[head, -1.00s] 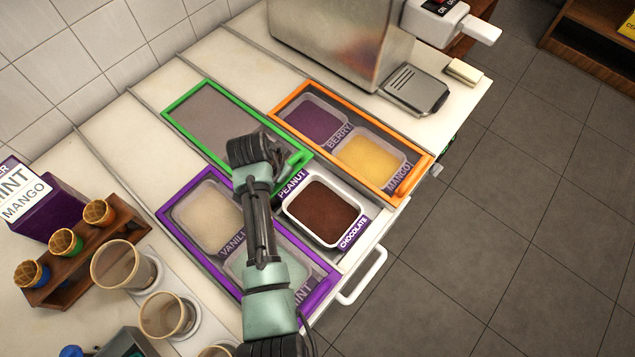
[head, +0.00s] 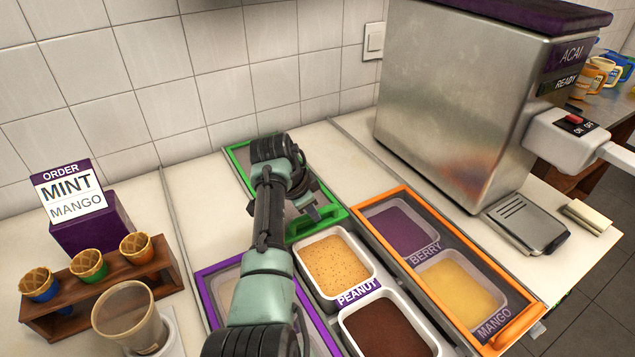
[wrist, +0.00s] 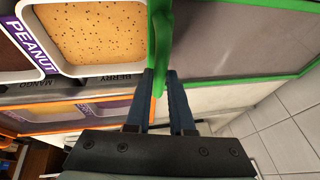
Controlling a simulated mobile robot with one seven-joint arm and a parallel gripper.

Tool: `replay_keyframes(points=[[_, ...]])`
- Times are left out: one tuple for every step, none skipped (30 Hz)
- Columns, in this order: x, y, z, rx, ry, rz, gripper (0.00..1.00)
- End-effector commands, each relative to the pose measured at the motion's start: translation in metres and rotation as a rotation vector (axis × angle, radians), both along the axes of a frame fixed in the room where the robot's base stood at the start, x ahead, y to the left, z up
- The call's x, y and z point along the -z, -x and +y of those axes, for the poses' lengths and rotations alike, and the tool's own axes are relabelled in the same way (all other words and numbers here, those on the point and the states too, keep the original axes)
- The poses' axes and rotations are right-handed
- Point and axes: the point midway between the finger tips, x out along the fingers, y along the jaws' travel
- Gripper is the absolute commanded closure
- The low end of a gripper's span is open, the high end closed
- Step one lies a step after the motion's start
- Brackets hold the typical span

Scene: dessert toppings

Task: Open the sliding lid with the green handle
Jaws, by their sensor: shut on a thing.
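The green-framed sliding lid (head: 237,163) is pushed back toward the tiled wall, and my arm covers much of it. Its green handle (head: 325,219) is at the near end; in the wrist view the handle (wrist: 159,45) runs between my two fingers. My gripper (head: 312,210) is shut on this handle; it also shows in the wrist view (wrist: 161,82). In front of the lid, the peanut tub (head: 338,266) with tan speckled topping and the chocolate tub (head: 388,328) are uncovered.
The orange-framed lid (head: 400,203) covers berry and mango on the right. The purple-framed lid (head: 208,290) is at left, partly behind my arm. A steel acai machine (head: 450,100) stands back right. A cone rack (head: 70,312) and a cup (head: 128,318) stand left.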

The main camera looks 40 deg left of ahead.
Motion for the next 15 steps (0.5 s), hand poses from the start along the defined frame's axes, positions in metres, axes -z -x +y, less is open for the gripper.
replay_keyframes(points=[[0.0019, -0.0004, 0.0021, -0.001, -0.001, 0.001, 1.0], [0.0015, -0.0007, 0.0027, 0.0, 0.0, 0.001, 1.0], [0.001, -0.0009, 0.0034, 0.0, 0.0, 0.001, 1.0], [0.0007, -0.0011, 0.0038, 0.0, 0.0, 0.001, 1.0], [0.0006, -0.0011, 0.004, 0.0, 0.0, 0.001, 1.0], [0.0003, -0.0012, 0.0042, 0.0, 0.0, 0.001, 1.0], [0.0002, -0.0012, 0.0043, 0.0, 0.0, 0.001, 1.0], [0.0001, -0.0011, 0.0043, 0.0, 0.0, 0.001, 1.0], [0.0, -0.0011, 0.0041, 0.0, 0.0, 0.001, 1.0], [0.0, -0.0011, 0.0041, 0.0, 0.0, 0.001, 1.0], [0.0, -0.0011, 0.004, 0.0, 0.0, 0.001, 1.0], [0.0001, -0.0011, 0.004, 0.0, 0.0, 0.001, 1.0], [0.0001, -0.0012, 0.0039, 0.0, 0.0, 0.001, 1.0], [0.0001, -0.0012, 0.0039, 0.0, 0.0, 0.001, 1.0], [0.0001, -0.0012, 0.0038, 0.0, -0.001, 0.002, 0.76]])
